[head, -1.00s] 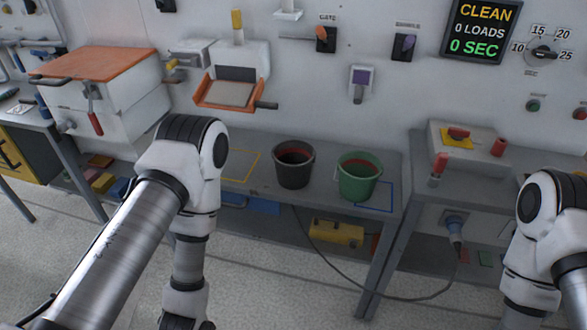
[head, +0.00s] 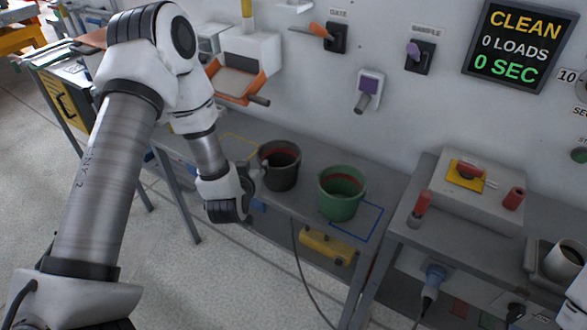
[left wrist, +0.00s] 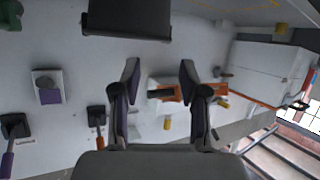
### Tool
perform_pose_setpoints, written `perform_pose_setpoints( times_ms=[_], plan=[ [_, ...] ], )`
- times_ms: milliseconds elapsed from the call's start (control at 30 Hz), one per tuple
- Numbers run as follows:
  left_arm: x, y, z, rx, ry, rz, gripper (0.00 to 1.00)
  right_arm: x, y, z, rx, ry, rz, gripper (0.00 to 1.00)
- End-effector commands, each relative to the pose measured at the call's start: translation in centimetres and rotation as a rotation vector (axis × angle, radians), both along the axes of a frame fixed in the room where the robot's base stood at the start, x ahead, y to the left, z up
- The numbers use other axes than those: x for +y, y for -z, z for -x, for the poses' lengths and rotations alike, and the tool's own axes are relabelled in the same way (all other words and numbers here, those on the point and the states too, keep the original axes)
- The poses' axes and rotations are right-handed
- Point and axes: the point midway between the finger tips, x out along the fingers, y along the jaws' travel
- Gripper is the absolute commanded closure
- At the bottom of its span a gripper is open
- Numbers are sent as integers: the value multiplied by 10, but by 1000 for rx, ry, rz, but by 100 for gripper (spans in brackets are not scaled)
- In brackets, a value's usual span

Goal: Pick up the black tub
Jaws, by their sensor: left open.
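The black tub (head: 281,166), with a reddish inside, stands upright on the grey bench, left of a green tub (head: 341,191). My left gripper (head: 252,175) is just left of the black tub, partly hidden by my wrist; I cannot tell whether it touches. In the left wrist view, which is upside down, its two fingers (left wrist: 158,82) are apart with nothing between them. A dark shape at the top of that view appears to be the black tub (left wrist: 128,20). My right gripper is out of view.
A blue outline (head: 370,222) lies beside the green tub and a yellow outline (head: 239,145) left of the black one. An orange-edged chute (head: 238,86) and a purple handle (head: 367,90) stick out from the wall above. A control box (head: 470,185) stands on the right bench.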

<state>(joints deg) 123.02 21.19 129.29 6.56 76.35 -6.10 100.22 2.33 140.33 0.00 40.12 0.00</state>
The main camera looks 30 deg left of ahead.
Motion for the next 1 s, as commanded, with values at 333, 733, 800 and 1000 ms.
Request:
perform_pose_setpoints(
  times_ms=[333,733,800,1000],
  plan=[
    [18,19,-53,-6,1,-1,56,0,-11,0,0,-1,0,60],
    [34,45,-102,-5,2,-1,56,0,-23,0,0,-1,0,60],
    [34,47,-104,-2,3,0,56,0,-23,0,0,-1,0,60],
    [34,47,-104,-3,2,1,71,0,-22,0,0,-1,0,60]
  ],
)
